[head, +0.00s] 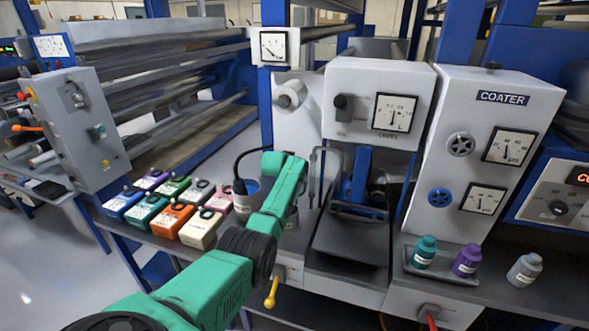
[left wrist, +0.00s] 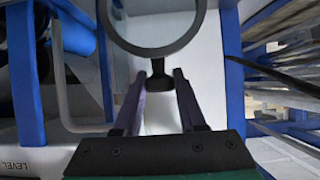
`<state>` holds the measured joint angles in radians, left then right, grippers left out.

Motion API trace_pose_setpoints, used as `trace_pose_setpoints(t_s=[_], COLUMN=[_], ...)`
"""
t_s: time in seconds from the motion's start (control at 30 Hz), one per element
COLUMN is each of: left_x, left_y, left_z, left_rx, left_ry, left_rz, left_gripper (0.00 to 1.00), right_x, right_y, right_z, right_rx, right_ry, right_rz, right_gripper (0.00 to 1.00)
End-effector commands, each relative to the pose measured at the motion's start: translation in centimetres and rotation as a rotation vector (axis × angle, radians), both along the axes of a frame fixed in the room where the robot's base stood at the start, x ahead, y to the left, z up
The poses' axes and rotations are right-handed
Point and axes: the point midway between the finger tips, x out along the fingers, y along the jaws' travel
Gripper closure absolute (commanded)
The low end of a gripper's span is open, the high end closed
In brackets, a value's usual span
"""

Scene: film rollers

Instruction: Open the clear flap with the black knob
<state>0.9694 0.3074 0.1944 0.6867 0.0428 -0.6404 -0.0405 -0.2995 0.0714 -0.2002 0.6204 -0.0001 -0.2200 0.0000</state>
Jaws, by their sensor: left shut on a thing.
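In the left wrist view, the black knob (left wrist: 158,78) sits between the fingertips of my left gripper (left wrist: 159,72), which is shut on it. Just beyond the knob is a dark grey ring (left wrist: 150,52) with a see-through middle, which looks like the rim of the clear flap. A pale panel shows behind it. In the head view my left green arm reaches up to the machine's white panel, left of the dark chute. The arm hides its fingers, the knob and most of the flap there. My right gripper is not in view.
Several coloured boxes (head: 165,213) stand on the bench left of my arm. The dark chute (head: 352,240) is right of it. Teal (head: 425,252), purple (head: 467,261) and grey (head: 524,270) bottles stand further right. The gauge box (head: 378,102) overhangs the chute.

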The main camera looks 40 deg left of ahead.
Motion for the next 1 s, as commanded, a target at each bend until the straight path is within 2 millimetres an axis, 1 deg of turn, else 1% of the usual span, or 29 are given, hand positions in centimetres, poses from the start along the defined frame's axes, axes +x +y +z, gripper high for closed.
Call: trace_pose_setpoints(t_s=[0.2,0.67,0.7,0.73,0.77,1.0], left_x=[0.28,0.34,0.34,0.33,0.33,0.3], left_y=[0.13,0.09,0.09,0.08,0.08,0.04], left_z=[-0.01,-0.02,-0.02,-0.03,-0.05,-0.16], left_rx=[0.002,0.002,0.002,0.002,0.001,0.0], left_ry=[-0.008,-0.009,-0.009,-0.009,-0.008,-0.005], left_rz=[0.0,0.0,0.0,0.0,0.0,0.0], left_gripper=[1.0,1.0,0.46,0.34,0.32,0.32], right_x=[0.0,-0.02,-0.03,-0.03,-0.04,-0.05], right_y=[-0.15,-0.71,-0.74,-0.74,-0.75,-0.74], right_z=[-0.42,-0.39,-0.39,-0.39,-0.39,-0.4], right_rx=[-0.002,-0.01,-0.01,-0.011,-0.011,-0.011], right_ry=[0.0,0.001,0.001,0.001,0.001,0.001], right_rz=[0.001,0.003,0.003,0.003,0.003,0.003], right_gripper=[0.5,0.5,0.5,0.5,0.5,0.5])
